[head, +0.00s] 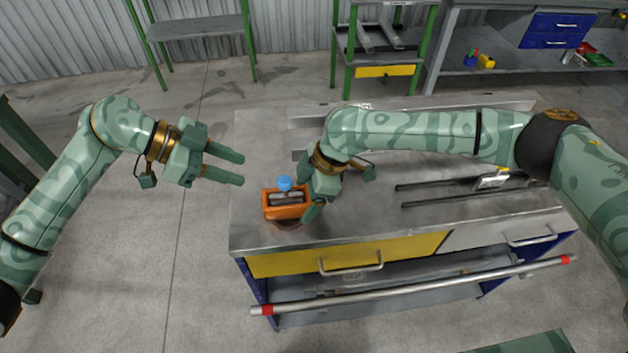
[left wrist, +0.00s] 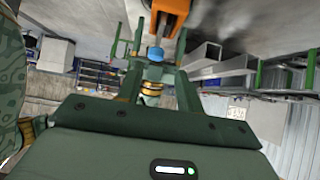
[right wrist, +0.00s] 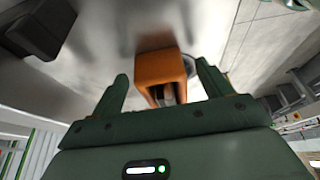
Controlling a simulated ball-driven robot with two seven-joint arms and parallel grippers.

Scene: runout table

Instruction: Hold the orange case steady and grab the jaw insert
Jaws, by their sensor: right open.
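The orange case (head: 287,212) sits near the left end of the metal table, with grey metal, perhaps the jaw insert (head: 290,199), in its opening. A blue round knob (head: 285,184) shows at its top. My right gripper (head: 312,205) is open, right beside the case and partly covering its right side. In the right wrist view the orange case (right wrist: 160,68) lies between and beyond the two spread fingers (right wrist: 163,85); contact cannot be told. My left gripper (head: 233,167) is open and empty, left of the case and apart from it. The left wrist view shows the case (left wrist: 172,8) and the blue knob (left wrist: 155,54) ahead.
A yellow drawer (head: 340,255) and a long bar with red ends (head: 410,287) are at the front. Green-framed shelves (head: 385,70) stand behind.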

